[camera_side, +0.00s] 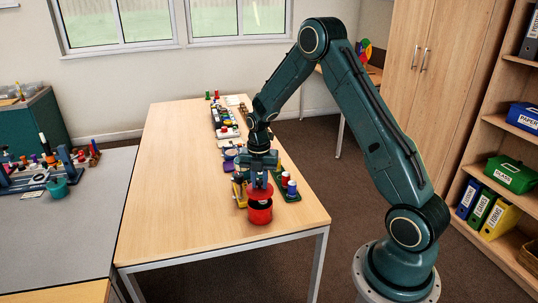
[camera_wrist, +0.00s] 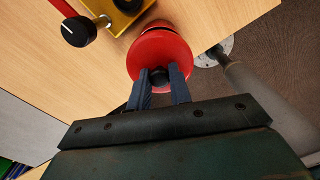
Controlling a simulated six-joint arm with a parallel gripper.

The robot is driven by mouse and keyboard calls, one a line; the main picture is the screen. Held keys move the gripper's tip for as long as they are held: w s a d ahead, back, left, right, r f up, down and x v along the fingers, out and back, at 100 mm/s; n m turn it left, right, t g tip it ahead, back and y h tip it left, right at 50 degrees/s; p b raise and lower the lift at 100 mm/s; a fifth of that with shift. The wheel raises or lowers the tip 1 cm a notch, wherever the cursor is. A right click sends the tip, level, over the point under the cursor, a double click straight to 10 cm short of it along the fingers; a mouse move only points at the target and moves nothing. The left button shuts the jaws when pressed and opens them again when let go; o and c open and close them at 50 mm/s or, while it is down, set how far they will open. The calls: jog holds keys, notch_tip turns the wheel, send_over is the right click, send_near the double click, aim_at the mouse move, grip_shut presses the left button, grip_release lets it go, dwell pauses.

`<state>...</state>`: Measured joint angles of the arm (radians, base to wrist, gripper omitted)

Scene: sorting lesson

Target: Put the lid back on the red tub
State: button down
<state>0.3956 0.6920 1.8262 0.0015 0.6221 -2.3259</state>
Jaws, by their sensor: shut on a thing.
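The red tub (camera_side: 260,212) stands upright on the wooden table near its front right edge. Its dark open mouth shows in the side view. The red lid (camera_side: 261,193) is held above the tub, with a visible gap between them. In the wrist view the lid (camera_wrist: 160,50) is a red disc with a black knob (camera_wrist: 159,76). My gripper (camera_side: 260,184) is shut on the lid's knob, with a finger on each side of it in the wrist view (camera_wrist: 161,82). In the wrist view the lid hides most of the tub.
A yellow device (camera_side: 240,193) with a black dial (camera_wrist: 77,31) stands close beside the tub. Several small items line the table behind. The table's left half (camera_side: 175,190) is clear.

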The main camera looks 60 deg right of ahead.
jog(key=shift+f, duration=2.2)
jog(key=shift+f, duration=0.2)
dwell(0.7)
jog(key=c, duration=0.7)
grip_release()
jog(key=shift+r, duration=0.15)
jog(key=shift+r, duration=3.4)
grip_shut()
